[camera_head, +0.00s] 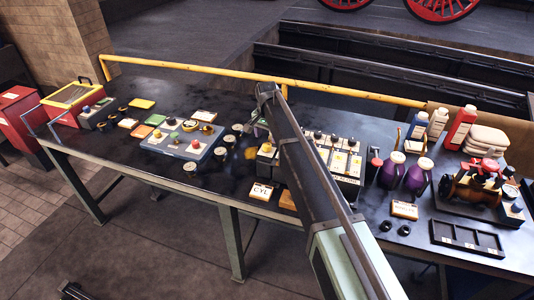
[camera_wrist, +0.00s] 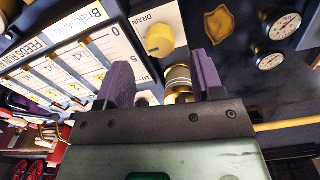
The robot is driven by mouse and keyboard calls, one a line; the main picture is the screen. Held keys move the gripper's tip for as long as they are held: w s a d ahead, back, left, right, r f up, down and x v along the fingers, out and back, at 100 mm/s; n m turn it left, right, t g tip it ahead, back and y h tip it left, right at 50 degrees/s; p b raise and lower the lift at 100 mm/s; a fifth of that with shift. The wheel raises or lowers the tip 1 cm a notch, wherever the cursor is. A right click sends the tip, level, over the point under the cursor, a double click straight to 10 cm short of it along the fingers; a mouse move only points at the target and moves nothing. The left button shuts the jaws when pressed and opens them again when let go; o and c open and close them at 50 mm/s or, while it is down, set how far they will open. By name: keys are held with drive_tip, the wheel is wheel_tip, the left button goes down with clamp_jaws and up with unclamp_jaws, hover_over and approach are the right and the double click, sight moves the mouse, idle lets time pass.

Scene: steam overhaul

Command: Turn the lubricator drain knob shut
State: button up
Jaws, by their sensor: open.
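The drain knob (camera_wrist: 160,40) is a round yellow knob on a white plate marked DRAIN, in the upper middle of the wrist view. The lubricator (camera_wrist: 75,50) is the dark box to its left, with a white scale and a feeds label. In the head view the lubricator (camera_head: 347,188) is partly hidden by my arm. My gripper (camera_wrist: 158,64) is open, with two purple fingers spread apart. The knob shows beyond the fingertips, between them in the picture; I see no contact. A brass fitting (camera_wrist: 179,82) shows between the fingers, close to the right one.
Gauges (camera_wrist: 283,26) sit on the right in the wrist view. On the bench (camera_head: 228,95), a grey-blue tray (camera_head: 160,147) of small parts lies left of the arm. Purple cans (camera_head: 418,177) and bottles (camera_head: 462,127) stand right. A yellow rail (camera_head: 200,69) runs along the back.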

sight(267, 144)
wheel_tip(267, 144, down, 5)
drive_tip(key=b, duration=0.3)
drive_tip(key=shift+r, duration=0.2)
drive_tip(key=c, duration=0.9)
